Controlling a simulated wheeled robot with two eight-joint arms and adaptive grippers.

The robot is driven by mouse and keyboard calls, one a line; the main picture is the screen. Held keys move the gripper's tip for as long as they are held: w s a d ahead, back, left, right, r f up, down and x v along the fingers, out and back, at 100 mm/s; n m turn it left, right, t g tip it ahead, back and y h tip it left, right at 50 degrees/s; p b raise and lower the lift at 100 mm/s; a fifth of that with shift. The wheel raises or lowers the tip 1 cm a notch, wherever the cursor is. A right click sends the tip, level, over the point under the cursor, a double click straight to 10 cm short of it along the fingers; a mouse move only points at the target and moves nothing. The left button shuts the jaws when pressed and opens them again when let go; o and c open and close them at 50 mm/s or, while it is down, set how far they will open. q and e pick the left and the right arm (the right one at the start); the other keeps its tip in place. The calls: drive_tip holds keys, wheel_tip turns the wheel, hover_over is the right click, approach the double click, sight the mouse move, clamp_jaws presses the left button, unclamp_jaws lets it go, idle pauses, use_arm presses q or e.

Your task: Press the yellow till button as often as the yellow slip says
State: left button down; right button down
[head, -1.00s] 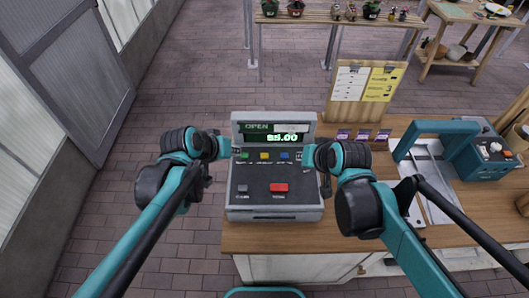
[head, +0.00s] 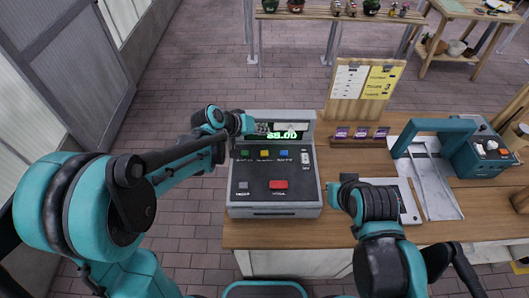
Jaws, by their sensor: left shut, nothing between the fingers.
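The grey till (head: 238,200) stands on the wooden counter. Its yellow button (head: 264,154) sits between a green button (head: 244,154) and a blue button (head: 284,154). My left gripper (head: 262,128) is shut and empty, in front of the till's display, just beyond the yellow button in the picture and apart from it. The lit display (head: 283,135) reads something like 85.00 or $5.00. The yellow slip (head: 382,82) is on an upright wooden board; one larger mark looks like a 3, the rest is too small to read. My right gripper (head: 347,181) is right of the till, fingers unclear.
A red key (head: 278,184) and a grey key (head: 242,185) are lower on the till. A white slip (head: 349,78) is beside the yellow one. A teal-handled machine (head: 475,160) is at the right.

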sight(263, 154)
use_arm(q)
drive_tip(key=shift+f, duration=0.15)
wheel_tip(263, 154, down, 9)
drive_tip(key=b, duration=0.7)
drive_tip(key=shift+r, duration=0.2)
idle(0.9)
drive_tip(key=shift+f+b, duration=0.35)
drive_tip(key=shift+f, duration=0.05)
drive_tip(key=shift+f+b, duration=0.4)
drive_tip(key=shift+f, duration=0.05)
idle(0.5)
drive_tip(key=shift+r, duration=0.15)
drive_tip(key=shift+r+p, duration=0.65)
drive_tip(key=shift+r, duration=0.15)
